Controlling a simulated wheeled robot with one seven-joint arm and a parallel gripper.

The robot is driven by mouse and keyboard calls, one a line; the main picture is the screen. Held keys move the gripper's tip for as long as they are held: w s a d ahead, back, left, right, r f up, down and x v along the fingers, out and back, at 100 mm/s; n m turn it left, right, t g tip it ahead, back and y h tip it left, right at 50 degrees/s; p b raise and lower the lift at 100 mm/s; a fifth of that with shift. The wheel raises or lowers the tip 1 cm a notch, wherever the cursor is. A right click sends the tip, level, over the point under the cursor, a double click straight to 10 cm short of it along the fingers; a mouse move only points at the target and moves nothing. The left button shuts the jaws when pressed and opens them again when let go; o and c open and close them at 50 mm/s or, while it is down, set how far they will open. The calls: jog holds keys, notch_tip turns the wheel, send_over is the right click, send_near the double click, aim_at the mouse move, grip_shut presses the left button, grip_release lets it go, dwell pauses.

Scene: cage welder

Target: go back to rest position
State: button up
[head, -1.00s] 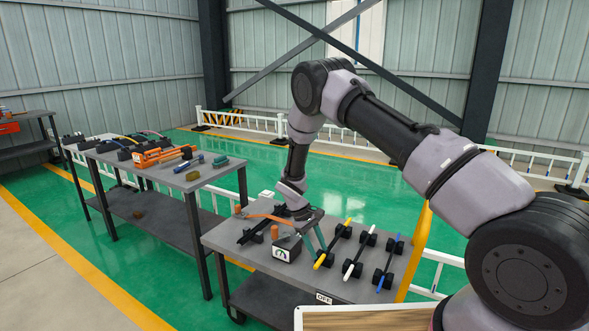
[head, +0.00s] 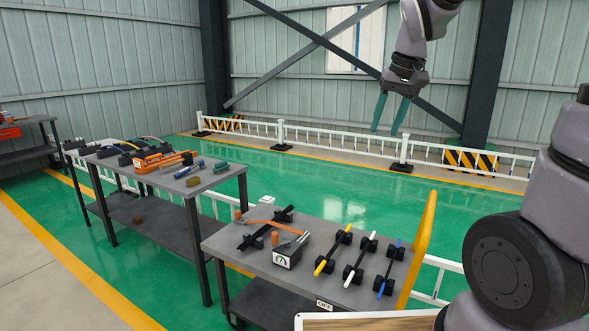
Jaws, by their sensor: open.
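My gripper (head: 390,114) hangs at the upper right of the head view, its two green fingers pointing down. The fingers are apart with nothing between them. It is well above the near cart (head: 226,239) and in front of the far wall, clear of every object. The upper arm links run out of the top of the picture, so part of the arm is hidden.
A second bench (head: 222,178) with tools stands left. White railings (head: 340,139) run behind; green floor lies between.

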jog(key=s+d+r+m+t, duration=0.1)
jog(key=s+r+t, duration=0.1)
jog(key=s, duration=0.5)
jog(key=s+d+r+m+t, duration=0.1)
jog(key=s+d+r+m, duration=0.1)
jog(key=s, duration=0.5)
jog(key=shift+d+r+t+y, duration=0.2)
jog(key=shift+r+t+y, duration=0.15)
jog(key=shift+r, duration=0.25)
